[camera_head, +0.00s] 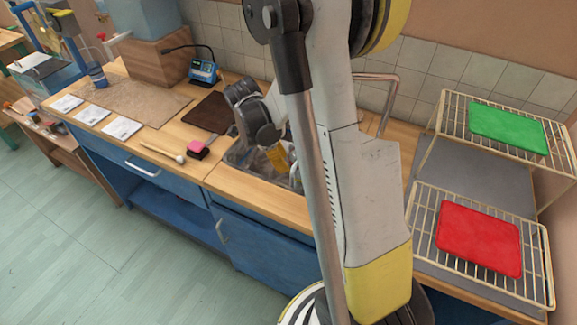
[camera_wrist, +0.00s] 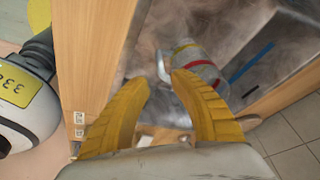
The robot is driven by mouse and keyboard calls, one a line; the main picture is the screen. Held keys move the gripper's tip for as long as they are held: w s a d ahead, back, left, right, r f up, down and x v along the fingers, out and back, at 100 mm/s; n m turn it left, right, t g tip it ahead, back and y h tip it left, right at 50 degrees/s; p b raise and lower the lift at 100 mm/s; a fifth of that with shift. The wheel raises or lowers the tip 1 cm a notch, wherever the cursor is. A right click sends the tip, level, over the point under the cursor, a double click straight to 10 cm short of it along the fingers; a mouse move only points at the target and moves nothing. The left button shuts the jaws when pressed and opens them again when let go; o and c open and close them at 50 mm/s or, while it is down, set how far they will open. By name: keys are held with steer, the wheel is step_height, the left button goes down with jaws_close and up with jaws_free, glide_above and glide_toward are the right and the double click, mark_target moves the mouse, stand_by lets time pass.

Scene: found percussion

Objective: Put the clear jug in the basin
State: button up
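The clear jug (camera_wrist: 200,66) shows in the wrist view as a greyish see-through vessel with red and yellow bands and a pale handle on its left side. It is tilted in the picture, within the outline of the metal basin (camera_wrist: 235,35); I cannot tell whether it touches the bottom. My gripper (camera_wrist: 163,82) has its yellow fingers apart, with the tips close to the jug's handle and nothing clamped between them. In the head view the basin (camera_head: 236,156) is partly hidden by my arm, and the yellow of my gripper (camera_head: 278,155) shows over it.
A tap (camera_head: 385,85) rises behind the basin. A pink-topped block (camera_head: 197,148) and a beater (camera_head: 163,153) lie left of it. Wire racks with a red cloth (camera_head: 478,238) and a green cloth (camera_head: 508,128) stand on the right.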

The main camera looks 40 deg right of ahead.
steer(key=s+a+r+n+t+y, duration=0.15)
steer(key=a+r+n+t, duration=0.25)
steer(key=a+r+n, duration=0.75)
steer(key=s+a+r+n+t+y, duration=0.2)
steer(key=s+a+r+n+t, duration=0.3)
steer(key=n, duration=0.7)
steer(key=s+a+r, duration=0.2)
steer(key=s+a, duration=0.1)
steer(key=shift+n+p, duration=0.35)
steer(key=shift+p, duration=0.05)
